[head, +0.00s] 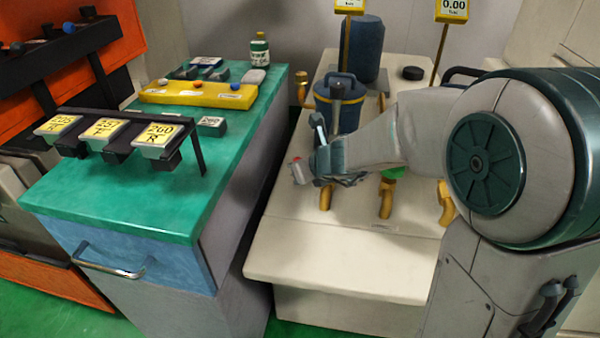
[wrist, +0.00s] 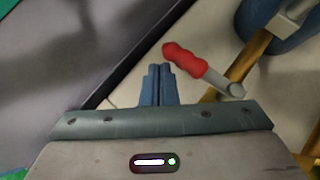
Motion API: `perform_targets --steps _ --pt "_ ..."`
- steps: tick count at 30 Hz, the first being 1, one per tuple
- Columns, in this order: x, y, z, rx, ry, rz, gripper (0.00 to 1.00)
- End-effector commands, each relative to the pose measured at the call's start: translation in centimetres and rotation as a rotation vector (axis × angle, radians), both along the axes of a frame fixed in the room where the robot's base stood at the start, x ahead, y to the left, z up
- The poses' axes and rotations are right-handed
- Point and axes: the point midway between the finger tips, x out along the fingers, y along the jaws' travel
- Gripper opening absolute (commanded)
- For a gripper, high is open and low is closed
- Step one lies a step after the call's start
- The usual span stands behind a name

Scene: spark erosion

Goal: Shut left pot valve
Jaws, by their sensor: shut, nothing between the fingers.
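The left pot valve has a red-gripped lever (wrist: 185,57) on a grey pivot (wrist: 237,90), set on a brass pipe (wrist: 258,45). The lever lies roughly crosswise to the pipe. In the head view the red grip (head: 298,170) pokes out left of my gripper (head: 318,145), and the brass spout (head: 326,197) hangs below. The blue pot (head: 340,112) with a yellow band stands behind. My gripper's blue fingers (wrist: 158,72) are shut and empty, just left of the red grip in the wrist view. I cannot tell whether they touch it. My wrist hides part of the valve in the head view.
Two more brass spouts (head: 386,198) and a green valve part (head: 393,173) are to the right on the cream bench (head: 330,265). A gap separates this bench from the green-topped cabinet (head: 115,205), which carries a black rack (head: 195,140) of yellow displays.

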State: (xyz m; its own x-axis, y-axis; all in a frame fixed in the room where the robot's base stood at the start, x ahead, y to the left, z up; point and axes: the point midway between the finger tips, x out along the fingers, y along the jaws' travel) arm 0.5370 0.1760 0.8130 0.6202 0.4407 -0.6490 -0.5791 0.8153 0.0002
Motion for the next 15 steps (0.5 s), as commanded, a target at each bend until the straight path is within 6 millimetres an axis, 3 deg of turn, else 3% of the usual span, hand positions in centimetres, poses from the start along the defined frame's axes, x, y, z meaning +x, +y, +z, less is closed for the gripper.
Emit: perform_targets --steps 15 --pt "0.48 0.34 0.03 0.0 -0.001 0.003 0.0"
